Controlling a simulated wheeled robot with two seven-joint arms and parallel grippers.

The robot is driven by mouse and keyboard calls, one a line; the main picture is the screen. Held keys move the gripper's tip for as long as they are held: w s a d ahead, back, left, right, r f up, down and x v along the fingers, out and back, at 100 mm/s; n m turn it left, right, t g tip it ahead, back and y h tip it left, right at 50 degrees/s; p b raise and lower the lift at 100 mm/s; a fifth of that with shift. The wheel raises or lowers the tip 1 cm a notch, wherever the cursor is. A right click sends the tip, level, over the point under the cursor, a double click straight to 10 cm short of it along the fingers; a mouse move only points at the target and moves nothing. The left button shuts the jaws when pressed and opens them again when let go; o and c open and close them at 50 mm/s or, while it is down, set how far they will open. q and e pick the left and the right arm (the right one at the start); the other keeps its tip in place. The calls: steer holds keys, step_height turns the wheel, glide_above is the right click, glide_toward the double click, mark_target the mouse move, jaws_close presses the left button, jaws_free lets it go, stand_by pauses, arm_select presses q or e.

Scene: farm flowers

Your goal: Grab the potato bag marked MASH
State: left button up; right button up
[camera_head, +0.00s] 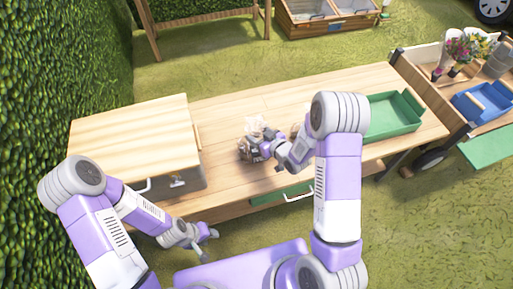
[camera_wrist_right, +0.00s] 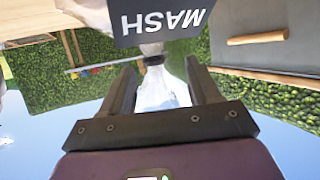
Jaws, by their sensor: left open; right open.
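The bag marked MASH (camera_wrist_right: 160,22) shows close up in the right wrist view, its dark label upside down in the picture. Its tied neck and pale gathered top (camera_wrist_right: 160,90) lie between the fingers of my right gripper (camera_wrist_right: 160,92), which is open. In the head view my right gripper (camera_head: 258,152) is over the table beside a pale bag top (camera_head: 255,126); the arm hides much of the bag. My left gripper (camera_head: 207,240) is open and empty, low in front of the table's front edge.
The wooden table (camera_head: 235,190) holds a wooden-topped box (camera_head: 135,133) at left and a green tray (camera_head: 392,117) at right. Another pale item (camera_head: 297,130) is partly hidden behind my right arm. A cart (camera_head: 425,68) with flowers and a blue crate (camera_head: 484,103) stands at right.

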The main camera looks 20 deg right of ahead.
steer(key=x, duration=0.3)
steer(key=shift+w+f+b, duration=0.1)
steer(key=shift+w+b, duration=0.25)
steer(key=shift+w, duration=0.05)
jaws_close()
stand_by(1.1)
